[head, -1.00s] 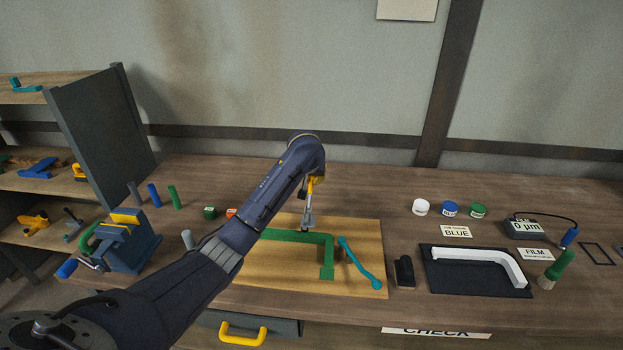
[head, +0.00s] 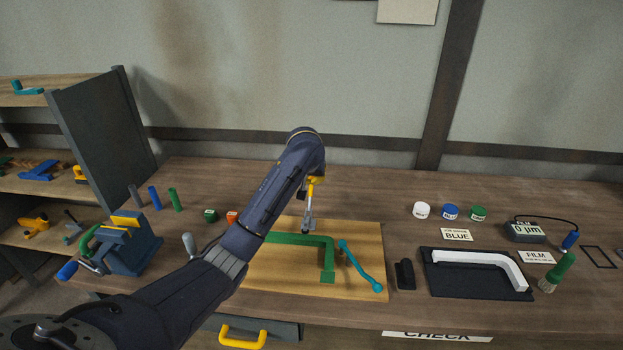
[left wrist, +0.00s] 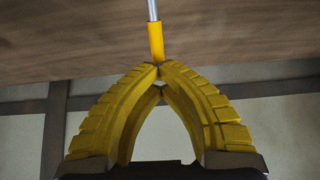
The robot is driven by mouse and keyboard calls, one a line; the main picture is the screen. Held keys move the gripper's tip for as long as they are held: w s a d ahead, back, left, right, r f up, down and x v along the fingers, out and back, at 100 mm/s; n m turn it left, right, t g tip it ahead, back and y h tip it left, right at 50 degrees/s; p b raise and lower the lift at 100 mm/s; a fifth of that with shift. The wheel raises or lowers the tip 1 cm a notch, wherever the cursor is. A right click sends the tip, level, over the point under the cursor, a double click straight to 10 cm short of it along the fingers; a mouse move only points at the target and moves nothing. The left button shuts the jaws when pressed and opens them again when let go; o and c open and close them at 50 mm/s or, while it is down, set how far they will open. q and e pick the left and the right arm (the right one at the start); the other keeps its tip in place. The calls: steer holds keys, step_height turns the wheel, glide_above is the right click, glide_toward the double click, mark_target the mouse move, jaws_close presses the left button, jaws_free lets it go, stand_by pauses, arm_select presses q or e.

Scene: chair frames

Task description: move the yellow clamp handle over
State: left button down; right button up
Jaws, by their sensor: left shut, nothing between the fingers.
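The yellow clamp handle (head: 310,193) stands roughly upright on a grey metal rod above the wooden board (head: 360,238), near a green angled part (head: 327,262). In the left wrist view the handle (left wrist: 156,42) shows as a short yellow-orange grip on a bright rod, just beyond my fingertips. My left gripper (left wrist: 158,70) is shut, its yellow fingers meeting at the tips with nothing between them. The tips are at the handle's end; I cannot tell whether they touch it. In the head view my wrist partly hides the fingers. My right gripper is not in view.
A teal lever (head: 361,266) lies at the board's right side. A black block (head: 404,274) and a dark tray (head: 455,286) with a white angled part (head: 480,259) are farther right. A blue vise-like fixture (head: 132,250) stands left. Small jars (head: 450,211) stand behind.

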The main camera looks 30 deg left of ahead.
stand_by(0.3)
arm_select(q)
steer(key=shift+v, duration=1.6)
steer(key=shift+s+f, duration=0.1)
steer(key=shift+s, duration=0.1)
steer(key=c, duration=2.1)
jaws_free()
steer(key=o, duration=0.4)
